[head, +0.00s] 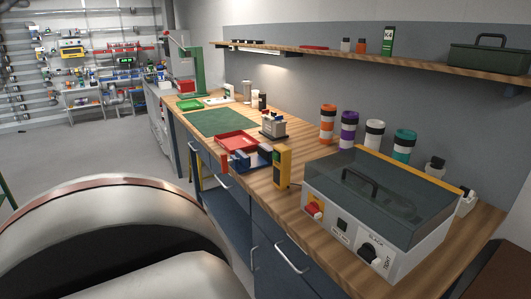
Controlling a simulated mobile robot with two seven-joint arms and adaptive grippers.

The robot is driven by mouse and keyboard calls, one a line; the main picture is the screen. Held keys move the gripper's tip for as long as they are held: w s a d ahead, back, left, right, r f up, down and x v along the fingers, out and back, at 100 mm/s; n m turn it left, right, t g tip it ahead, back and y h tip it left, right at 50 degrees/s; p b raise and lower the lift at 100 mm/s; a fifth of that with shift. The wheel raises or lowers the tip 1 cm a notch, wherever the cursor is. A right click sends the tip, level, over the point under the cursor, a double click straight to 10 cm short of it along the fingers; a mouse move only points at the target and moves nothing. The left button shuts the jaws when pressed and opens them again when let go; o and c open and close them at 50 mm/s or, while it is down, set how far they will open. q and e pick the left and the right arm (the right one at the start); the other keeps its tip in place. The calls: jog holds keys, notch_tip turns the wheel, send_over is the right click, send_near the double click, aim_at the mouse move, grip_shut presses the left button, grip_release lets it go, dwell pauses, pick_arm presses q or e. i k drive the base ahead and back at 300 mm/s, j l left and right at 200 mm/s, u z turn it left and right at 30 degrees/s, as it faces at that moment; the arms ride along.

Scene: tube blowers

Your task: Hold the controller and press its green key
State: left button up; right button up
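A yellow upright device with a dark front panel (282,168) stands on the workbench, left of the grey box with the clear lid. It may be the controller, but it is too small to be sure. I cannot make out a green key on it. Neither of my grippers is in view, and nothing is seen being held.
A grey box with a dark clear lid (370,200) fills the near bench end. A red tray (236,140), a blue holder (250,158) and a green mat (222,121) lie farther back. Striped cylinders (349,130) line the wall below a shelf (430,56). Cabinet handles (292,260) protrude in front.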

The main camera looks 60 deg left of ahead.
aim_at(274, 155)
jog(key=j, duration=3)
